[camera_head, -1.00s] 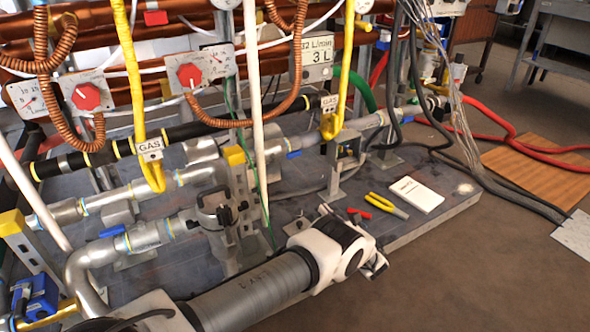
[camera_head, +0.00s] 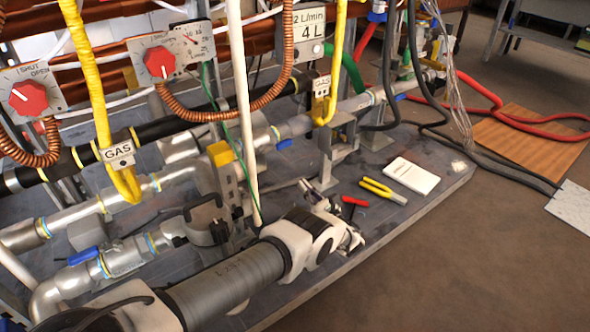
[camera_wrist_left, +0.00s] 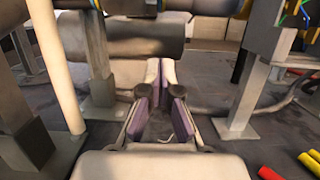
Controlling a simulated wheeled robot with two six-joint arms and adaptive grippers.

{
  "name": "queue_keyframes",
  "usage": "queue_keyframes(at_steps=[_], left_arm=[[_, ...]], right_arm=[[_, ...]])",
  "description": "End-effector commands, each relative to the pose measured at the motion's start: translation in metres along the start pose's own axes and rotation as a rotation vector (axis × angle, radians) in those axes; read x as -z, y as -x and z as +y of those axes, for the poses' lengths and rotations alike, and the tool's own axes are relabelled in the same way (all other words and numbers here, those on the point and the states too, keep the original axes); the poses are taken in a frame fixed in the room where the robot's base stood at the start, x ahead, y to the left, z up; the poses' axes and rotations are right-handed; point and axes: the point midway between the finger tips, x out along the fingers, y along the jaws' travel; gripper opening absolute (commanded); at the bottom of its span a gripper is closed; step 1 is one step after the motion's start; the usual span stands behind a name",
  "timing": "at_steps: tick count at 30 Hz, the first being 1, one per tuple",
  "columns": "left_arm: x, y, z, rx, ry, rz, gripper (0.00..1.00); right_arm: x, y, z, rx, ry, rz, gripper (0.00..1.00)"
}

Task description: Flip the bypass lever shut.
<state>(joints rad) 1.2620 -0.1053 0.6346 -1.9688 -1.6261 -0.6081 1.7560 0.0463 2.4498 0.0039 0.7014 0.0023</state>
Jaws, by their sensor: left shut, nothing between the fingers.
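A blue lever (camera_head: 83,256) lies along a silver pipe at the lower left. A small blue part (camera_head: 276,133) shows on the pipe at the middle; I cannot tell which one is the bypass lever. My left gripper (camera_head: 308,187) is low over the dark base plate, right of the white upright pipe, apart from both blue parts. In the left wrist view my left gripper (camera_wrist_left: 160,75) is shut and empty, its fingers pointing toward a thick horizontal pipe (camera_wrist_left: 130,35). My right gripper is out of view.
The base plate (camera_head: 400,215) carries yellow-handled pliers (camera_head: 383,191), a red-handled tool (camera_head: 354,201) and a white booklet (camera_head: 411,176). Metal supports (camera_head: 335,150), the white pipe (camera_head: 240,110) and hoses crowd the space. Red knobs (camera_head: 159,61) sit on panels behind.

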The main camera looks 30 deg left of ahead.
Motion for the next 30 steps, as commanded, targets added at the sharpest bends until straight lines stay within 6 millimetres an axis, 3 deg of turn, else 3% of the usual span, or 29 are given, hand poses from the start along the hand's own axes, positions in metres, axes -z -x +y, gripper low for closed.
queue_keyframes(at_steps=[14,15,20,30], left_arm=[[0.004,-0.096,0.001,-0.003,0.000,-0.001,0.00],[-0.012,-0.097,-0.001,-0.001,0.001,0.000,0.00],[-0.032,-0.101,0.000,-0.001,0.000,0.000,0.00],[-0.039,-0.102,0.001,-0.001,0.000,0.001,0.00]], right_arm=[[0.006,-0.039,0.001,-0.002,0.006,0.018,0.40],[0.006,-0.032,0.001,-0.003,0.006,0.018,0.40],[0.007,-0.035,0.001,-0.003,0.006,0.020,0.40],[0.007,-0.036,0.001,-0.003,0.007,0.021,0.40]])
